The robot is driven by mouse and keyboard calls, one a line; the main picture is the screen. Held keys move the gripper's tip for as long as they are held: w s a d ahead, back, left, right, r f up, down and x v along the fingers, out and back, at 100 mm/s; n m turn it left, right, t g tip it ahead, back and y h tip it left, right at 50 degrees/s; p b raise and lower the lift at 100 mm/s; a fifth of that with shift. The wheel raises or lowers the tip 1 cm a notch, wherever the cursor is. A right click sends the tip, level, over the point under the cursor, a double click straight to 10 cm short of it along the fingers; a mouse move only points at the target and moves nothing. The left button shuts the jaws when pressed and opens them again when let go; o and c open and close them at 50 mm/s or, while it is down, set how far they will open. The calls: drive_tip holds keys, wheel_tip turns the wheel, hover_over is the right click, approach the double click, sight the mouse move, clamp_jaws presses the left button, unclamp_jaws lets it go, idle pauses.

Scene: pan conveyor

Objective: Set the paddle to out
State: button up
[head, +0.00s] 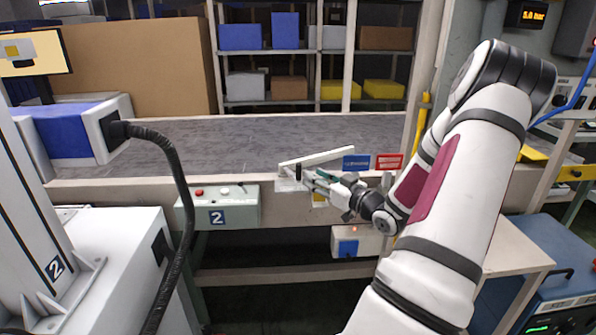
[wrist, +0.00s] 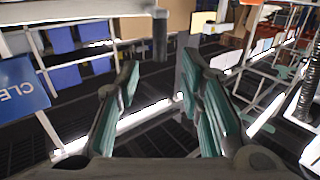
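The paddle (head: 318,157) is a white bar at the conveyor's near rail, slanting slightly so its right end lies farther over the belt. A black upright handle (head: 298,171) stands near its left end. In the wrist view what looks like the paddle (wrist: 85,11) crosses the top left, with the dark handle (wrist: 160,36) at its end. My gripper (head: 304,177) is at the handle. In the wrist view my gripper (wrist: 162,62) has its teal-padded fingers spread, with the handle in line between the fingertips and just beyond them. I cannot tell any contact.
The grey belt (head: 235,135) runs behind the rail. A blue label (head: 356,162) and a red label (head: 389,161) sit right of the handle. A button box (head: 218,209) marked 2 hangs on the left, and another box (head: 358,242) hangs below my gripper. A black cable (head: 178,190) curves at left.

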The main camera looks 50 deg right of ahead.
sight(299, 179)
drive_tip(key=b+x, duration=0.1)
drive_tip(key=x, duration=0.7)
clamp_jaws()
